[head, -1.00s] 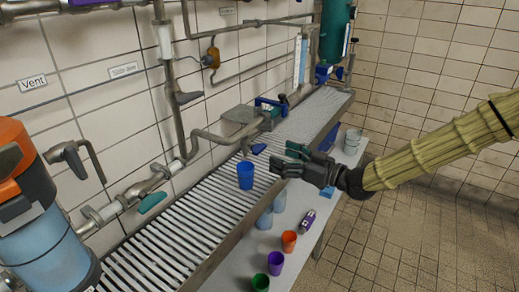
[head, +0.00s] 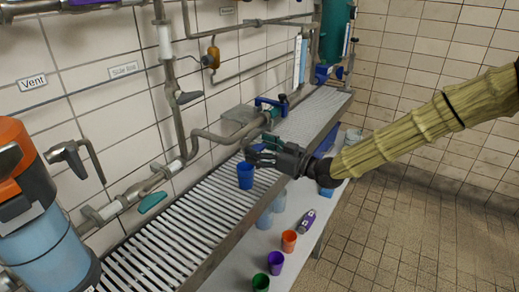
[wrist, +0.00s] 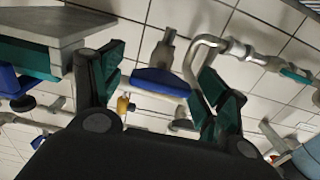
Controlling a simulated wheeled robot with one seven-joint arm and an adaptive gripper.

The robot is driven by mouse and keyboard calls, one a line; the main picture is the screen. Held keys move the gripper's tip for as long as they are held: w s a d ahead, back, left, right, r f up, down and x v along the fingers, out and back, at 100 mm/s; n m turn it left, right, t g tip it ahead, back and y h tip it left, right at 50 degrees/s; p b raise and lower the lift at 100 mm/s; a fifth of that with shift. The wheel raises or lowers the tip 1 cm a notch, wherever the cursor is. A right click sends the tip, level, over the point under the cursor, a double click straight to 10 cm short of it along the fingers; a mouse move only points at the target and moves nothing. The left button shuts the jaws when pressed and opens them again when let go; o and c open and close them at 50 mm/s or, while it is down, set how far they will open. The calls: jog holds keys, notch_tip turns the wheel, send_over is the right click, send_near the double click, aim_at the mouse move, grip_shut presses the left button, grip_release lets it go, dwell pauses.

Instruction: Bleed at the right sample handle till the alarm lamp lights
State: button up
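In the wrist view a blue lever handle (wrist: 160,82) hangs on a grey tap between my fingers; it looks like the right sample handle. My gripper (wrist: 165,88) is open around it, with a gap on each side and no clear contact.
A teal handle (head: 152,202) sits further left on the pipework. A grey box (head: 240,116) and a blue-handled valve (head: 270,104) are behind my gripper. Orange (head: 289,241), purple (head: 275,262) and green (head: 261,283) cups stand on the lower shelf. The tiled floor at right is clear.

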jog(key=c, duration=0.9)
jog(key=shift+n, duration=0.3)
jog(key=shift+f+n+b, duration=0.1)
jog(key=shift+n+b, duration=1.05)
jog(key=shift+n, duration=0.05)
jog(key=n+b, duration=0.3)
jog(key=n, duration=0.1)
jog(key=shift+f+n, duration=0.1)
jog(key=shift+n, duration=0.2)
jog(key=n+b, duration=0.4)
jog(key=shift+r+n+b, duration=0.2)
jog(key=shift+n+b, duration=0.75)
jog(key=shift+n, duration=0.25)
